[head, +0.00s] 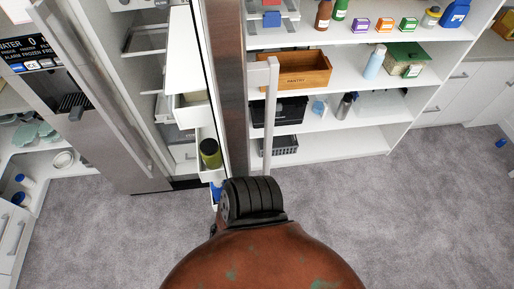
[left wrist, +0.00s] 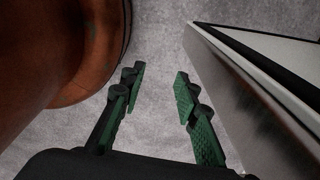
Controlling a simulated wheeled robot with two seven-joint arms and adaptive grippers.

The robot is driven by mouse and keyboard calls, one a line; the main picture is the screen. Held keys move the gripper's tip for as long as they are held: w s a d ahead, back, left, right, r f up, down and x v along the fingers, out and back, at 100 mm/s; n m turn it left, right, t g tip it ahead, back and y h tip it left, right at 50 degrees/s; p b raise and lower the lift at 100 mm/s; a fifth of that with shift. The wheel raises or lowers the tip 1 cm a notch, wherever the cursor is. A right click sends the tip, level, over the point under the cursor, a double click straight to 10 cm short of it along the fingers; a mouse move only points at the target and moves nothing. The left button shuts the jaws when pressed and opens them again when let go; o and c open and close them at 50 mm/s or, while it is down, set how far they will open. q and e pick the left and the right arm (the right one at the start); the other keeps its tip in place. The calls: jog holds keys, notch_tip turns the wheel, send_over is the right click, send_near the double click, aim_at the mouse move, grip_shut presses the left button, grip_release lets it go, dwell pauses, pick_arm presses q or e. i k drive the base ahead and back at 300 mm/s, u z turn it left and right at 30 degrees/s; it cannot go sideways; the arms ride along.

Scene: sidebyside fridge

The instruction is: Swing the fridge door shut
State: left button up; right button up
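The fridge door (head: 232,90) stands open and is seen nearly edge-on in the head view. Its steel outer face and long vertical handle (head: 271,115) are on the right. Its white inner side, with bins, is on the left. In the left wrist view the door (left wrist: 245,95) is a steel panel with a dark seal, sloping along the right side. My left gripper (left wrist: 160,90) is open, its green-padded fingers apart with only carpet between them. The right finger is close beside the door; I cannot tell whether they touch. My right gripper is not in view.
A green jar (head: 210,153) sits in a door bin. The other fridge door, with a dispenser (head: 68,92), is at the left. A white pantry shelf (head: 345,145) with boxes and bottles stands behind at right.

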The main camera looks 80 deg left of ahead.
aim_at(207, 46)
jog(key=i, duration=0.55)
jog(key=u, duration=1.95)
jog(key=i, duration=0.15)
jog(key=u, duration=0.8)
